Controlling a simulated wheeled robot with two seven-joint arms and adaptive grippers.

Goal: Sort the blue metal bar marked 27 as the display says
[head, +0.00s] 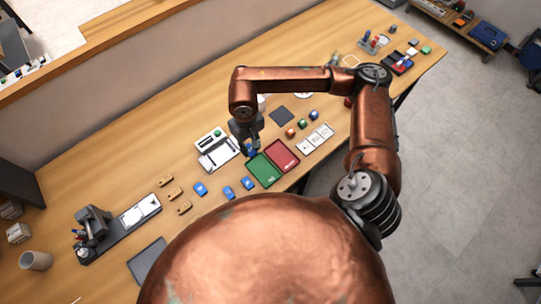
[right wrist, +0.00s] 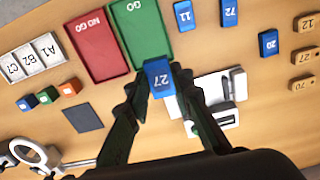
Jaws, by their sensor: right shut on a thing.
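The blue metal bar marked 27 (right wrist: 158,78) is held between the fingertips of my right gripper (right wrist: 155,85), its number facing the wrist camera. In the head view my right gripper (head: 249,145) points down just beyond the trays, with the bar (head: 251,152) at its tips. The green tray (head: 262,171), marked GO in the right wrist view (right wrist: 140,30), is close to the bar. The red tray (head: 282,156) beside it reads NO GO in the right wrist view (right wrist: 93,42). A white device (head: 215,150) with a green round part stands left of the gripper; its display is unreadable. My left gripper is not in view.
Several blue bars (head: 200,189) and tan bars (head: 174,193) lie left of the trays. A dark square pad (head: 281,116), small coloured cubes (head: 302,124) and white cards marked A1, B2, C7 (right wrist: 30,62) lie right. A dark machine (head: 92,222) stands at the far left.

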